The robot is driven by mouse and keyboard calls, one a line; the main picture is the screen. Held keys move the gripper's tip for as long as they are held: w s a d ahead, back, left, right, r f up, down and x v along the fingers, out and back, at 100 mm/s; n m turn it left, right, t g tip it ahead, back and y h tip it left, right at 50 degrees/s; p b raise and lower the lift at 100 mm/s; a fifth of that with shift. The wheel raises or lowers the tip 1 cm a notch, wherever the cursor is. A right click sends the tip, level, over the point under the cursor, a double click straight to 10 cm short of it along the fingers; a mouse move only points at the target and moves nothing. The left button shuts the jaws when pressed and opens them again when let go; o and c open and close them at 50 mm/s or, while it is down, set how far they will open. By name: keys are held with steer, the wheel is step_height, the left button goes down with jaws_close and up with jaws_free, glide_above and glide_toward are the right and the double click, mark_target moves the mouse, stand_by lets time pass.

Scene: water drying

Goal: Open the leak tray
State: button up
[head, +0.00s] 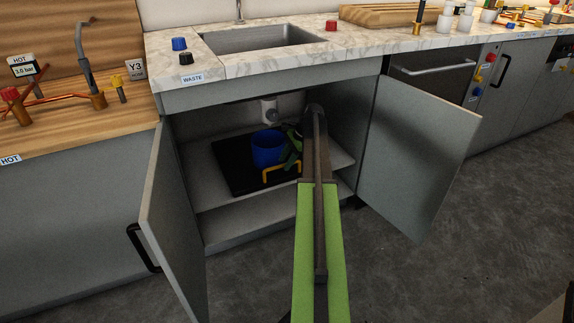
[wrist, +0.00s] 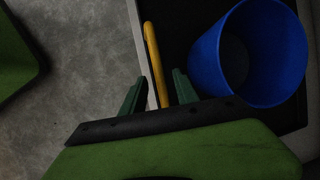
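The leak tray is a black tray (head: 232,170) on the cabinet floor under the sink, with a yellow handle (head: 268,174) at its front edge. A blue bucket (head: 267,148) stands on it. My gripper (head: 291,147) reaches into the cabinet at the bucket's right. In the wrist view, the green fingers of my gripper (wrist: 159,78) are apart. The yellow handle (wrist: 152,55) appears between them, touching neither clearly. Whether it lies at fingertip depth I cannot tell. The bucket (wrist: 250,55) is just beyond the right finger.
Both cabinet doors stand open, the left door (head: 160,225) and the right door (head: 418,155), with my arm between them. A white drain pipe (head: 269,112) hangs behind the bucket. The grey floor (head: 400,275) in front is clear.

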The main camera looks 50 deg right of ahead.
steer(key=shift+c, duration=0.2)
jaws_close()
steer(key=shift+s, duration=0.1)
stand_by(1.1)
